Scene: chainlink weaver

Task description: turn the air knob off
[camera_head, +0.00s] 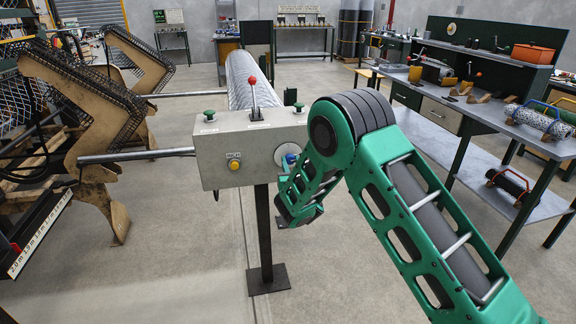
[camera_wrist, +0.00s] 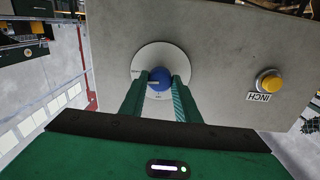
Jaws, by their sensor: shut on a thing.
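The air knob (camera_wrist: 160,79) is a round blue knob with a pale pointer line, set on a white dial plate (camera_wrist: 154,55) on the grey control box. In the wrist view my gripper (camera_wrist: 161,88) has one green finger on each side of the knob and is shut on it. The lettering on the dial is too small to read with certainty. In the head view the blue knob (camera_head: 291,158) shows on the right part of the control box (camera_head: 215,147), and my green arm reaches it from the right, hiding part of the dial.
A yellow INCH button (camera_head: 234,165) sits on the box front. A red-topped lever (camera_head: 252,81) and green buttons (camera_head: 209,114) stand on top. A dark post (camera_head: 263,230) supports the box. A workbench (camera_head: 470,108) stands at the right; the floor between is clear.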

